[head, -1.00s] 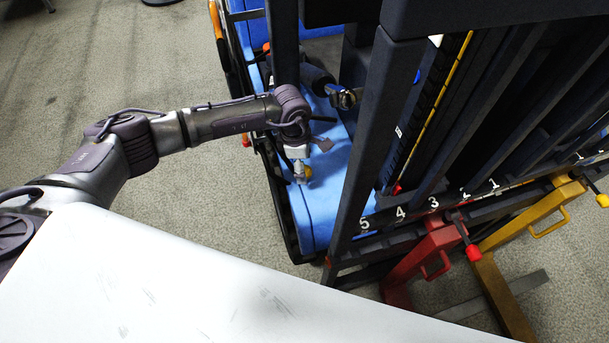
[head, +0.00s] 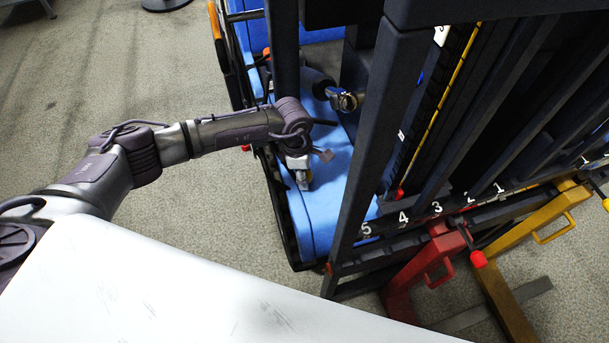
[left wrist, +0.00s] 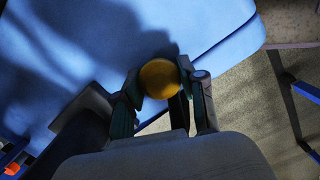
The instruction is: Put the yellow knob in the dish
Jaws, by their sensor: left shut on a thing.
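The yellow knob (left wrist: 158,78) is round and sits between the two fingers of my left gripper (left wrist: 160,84) in the left wrist view. The gripper is shut on it, over a blue padded surface. In the head view my left gripper (head: 303,182) points down at the blue pad, left of a dark upright post, and the knob is mostly hidden by the fingers. I cannot make out a dish in either view. My right gripper is not in view.
The blue padded seat (head: 325,205) belongs to a dark-framed weight machine (head: 350,170) with numbered slots. Red (head: 425,262) and yellow (head: 535,220) levers stand at the right. A white surface (head: 150,285) fills the lower left. Grey floor is open at the left.

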